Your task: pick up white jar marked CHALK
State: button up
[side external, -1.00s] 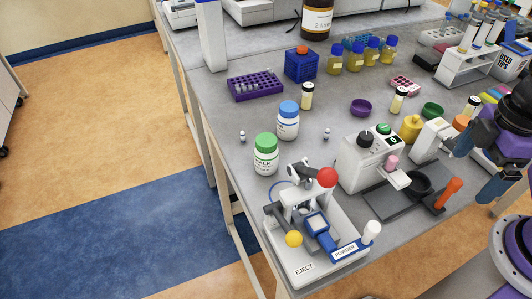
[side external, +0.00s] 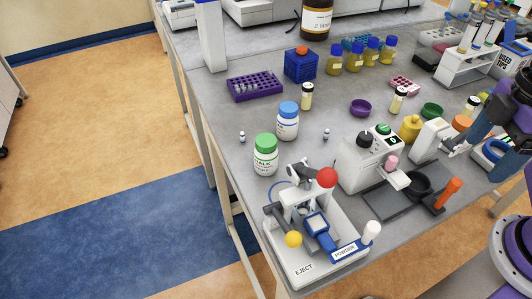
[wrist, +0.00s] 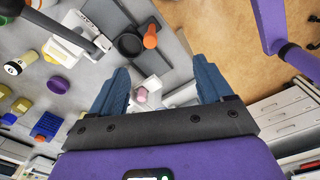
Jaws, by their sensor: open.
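The white jar marked CHALK (side external: 265,158) has a green lid and stands upright on the grey bench in the side external view. Only the end of its label's word reads clearly. A similar white jar with a blue lid (side external: 288,122) stands just behind it to the right. My gripper (side external: 485,147) is at the right edge of the side external view, well away from the jar. In the wrist view my gripper (wrist: 162,82) shows two blue fingers spread apart with nothing held between them. I cannot make out the chalk jar in the wrist view.
A press with a red knob and EJECT label (side external: 312,240) stands right in front of the chalk jar. A white device (side external: 368,165) stands between jar and gripper. Small vials (side external: 242,137) and a purple rack (side external: 255,87) are nearby.

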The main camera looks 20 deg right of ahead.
jog(key=w+a+r+n+t+h, duration=0.1)
jog(key=w+a+n+t+h, duration=0.3)
jog(key=w+a, duration=0.6)
jog(key=w+a+r+n+t+h, duration=0.1)
jog(key=w+a+n+h, duration=0.2)
jog(key=w+a+n, duration=0.75)
jog(key=s+a+f+t+h, duration=0.1)
jog(key=s+a+t, duration=0.1)
jog(key=a, duration=0.7)
jog(key=s+a+f+t+h, duration=0.1)
jog(key=s+a+t+h, duration=0.15)
jog(key=a, duration=0.65)
send_near(262, 149)
jog(key=shift+y, duration=0.45)
jog(key=x, duration=0.6)
jog(key=shift+w+d+r, duration=0.15)
jog(key=shift+d+r, duration=0.1)
jog(key=shift+d, duration=0.2)
jog(key=shift+x, duration=3)
jog(key=c, duration=1.1)
